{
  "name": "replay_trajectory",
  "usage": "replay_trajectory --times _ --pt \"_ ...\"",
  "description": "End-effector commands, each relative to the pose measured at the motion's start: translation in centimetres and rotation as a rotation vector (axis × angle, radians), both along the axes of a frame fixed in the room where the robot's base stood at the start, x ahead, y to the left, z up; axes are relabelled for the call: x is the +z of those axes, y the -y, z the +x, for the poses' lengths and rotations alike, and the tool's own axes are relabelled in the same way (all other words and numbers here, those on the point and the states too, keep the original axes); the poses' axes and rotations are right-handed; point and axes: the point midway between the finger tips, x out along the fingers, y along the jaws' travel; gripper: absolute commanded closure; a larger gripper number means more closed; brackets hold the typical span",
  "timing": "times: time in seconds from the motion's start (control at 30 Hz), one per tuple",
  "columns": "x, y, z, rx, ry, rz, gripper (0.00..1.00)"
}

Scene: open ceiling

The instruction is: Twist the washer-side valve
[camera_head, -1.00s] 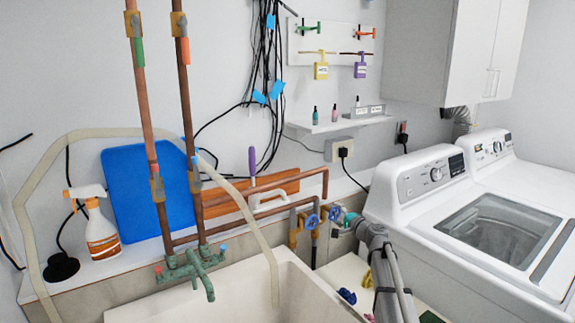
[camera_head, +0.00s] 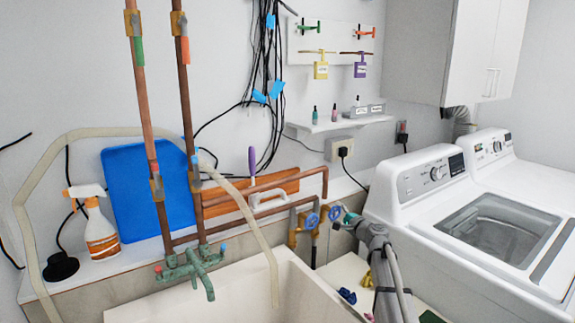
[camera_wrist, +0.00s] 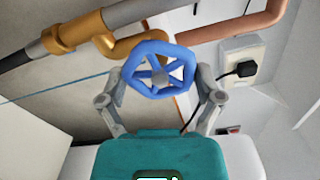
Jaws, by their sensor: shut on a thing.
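The washer-side valve is a blue handwheel (camera_head: 335,213) on a brass fitting, the right one of two beside the sink, nearest the washer. In the wrist view, a blue spoked wheel (camera_wrist: 133,68) sits between my two grey fingers. My gripper (camera_wrist: 160,80) is shut on this wheel, with a finger at each side of its rim. In the head view, my gripper (camera_head: 343,214) reaches the valve from the right, and its fingers are too small to make out clearly.
A second blue valve (camera_head: 311,221) stands close to the left. The sink (camera_head: 250,285) lies in front, with copper pipes (camera_head: 265,187) behind. The white washer (camera_head: 425,205) stands to the right. A wall outlet (camera_wrist: 240,60) with a black plug shows in the wrist view.

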Motion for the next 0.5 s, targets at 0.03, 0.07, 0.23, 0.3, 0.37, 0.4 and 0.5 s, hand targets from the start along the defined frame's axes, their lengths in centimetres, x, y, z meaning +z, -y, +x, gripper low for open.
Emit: replay_trajectory --times 0.03,0.07,0.23,0.3,0.37,0.4,0.5 --pt "-0.01 -0.06 0.01 0.001 -0.01 0.016 0.73" --pt "-0.02 -0.06 0.01 0.001 -0.019 0.028 0.73" --pt "-0.09 -0.09 -0.01 0.001 -0.084 0.126 0.73" --pt "-0.11 -0.1 -0.02 0.001 -0.111 0.166 0.73" --pt "-0.13 -0.11 -0.03 0.001 -0.13 0.195 0.73" --pt "-0.13 -0.12 -0.02 0.001 -0.139 0.209 0.73" --pt "-0.14 -0.12 -0.02 0.001 -0.153 0.23 0.73"
